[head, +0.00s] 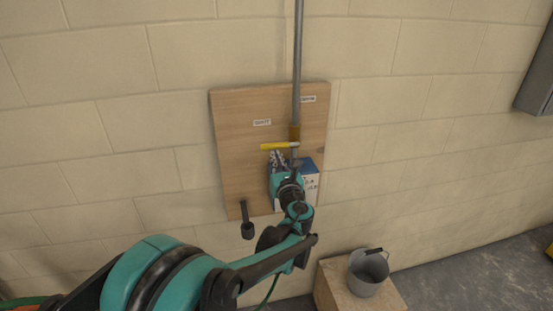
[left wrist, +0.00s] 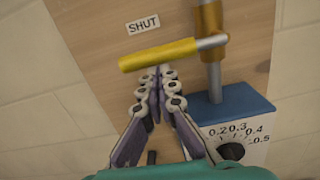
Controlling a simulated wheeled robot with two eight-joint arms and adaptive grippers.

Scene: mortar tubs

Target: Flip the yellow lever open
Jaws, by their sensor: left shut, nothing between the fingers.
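The yellow lever (head: 279,146) sticks out level to the left from a brass valve (head: 294,133) on a grey vertical pipe, on a wooden board. It also shows in the left wrist view (left wrist: 158,55), pointing left below the "SHUT" label (left wrist: 143,24). My left gripper (head: 277,157) is shut and empty. In the left wrist view its fingertips (left wrist: 158,73) are just below the lever in the picture; I cannot tell whether they touch it. My right gripper is not in view.
A blue and white box with a dial (left wrist: 230,150) sits below the valve, partly behind my left arm. A second label (head: 308,99) is at the board's upper right. A black fixture (head: 247,229) hangs at the lower left. A grey bucket (head: 368,272) stands on a wooden block.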

